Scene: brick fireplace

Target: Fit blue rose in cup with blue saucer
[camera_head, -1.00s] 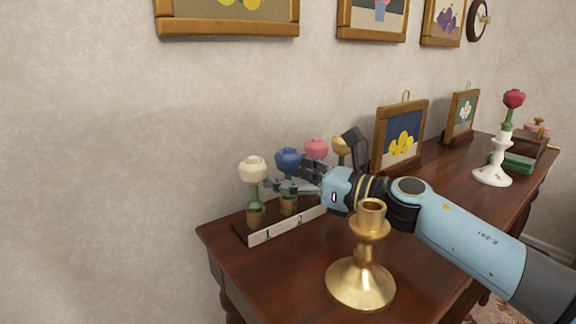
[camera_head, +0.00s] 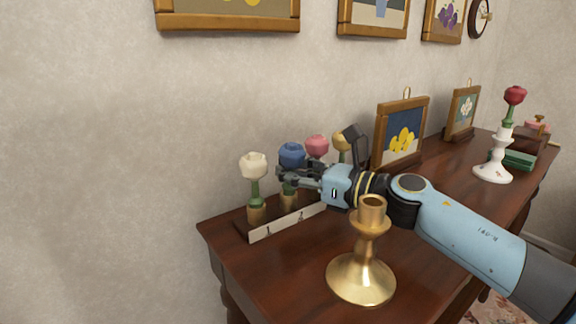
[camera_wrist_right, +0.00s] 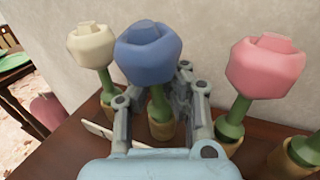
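The blue rose (camera_head: 291,155) stands upright in one slot of a numbered wooden holder (camera_head: 275,224), between a white rose and a pink rose. In the wrist view the blue rose (camera_wrist_right: 147,52) rises between the fingers, its green stem going down into a small brown pot. My right gripper (camera_head: 290,176) reaches in from the right and appears shut on the stem just below the bloom; the bloom hides part of the fingers in the wrist view (camera_wrist_right: 157,100). My left gripper is out of view. No cup or blue saucer shows.
The white rose (camera_head: 253,166), pink rose (camera_head: 317,146) and yellow rose (camera_head: 340,140) stand close by. A brass candlestick (camera_head: 362,278) stands in front, near my forearm. A white candlestick with a red rose (camera_head: 493,172) and framed pictures are farther right. The wall is right behind.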

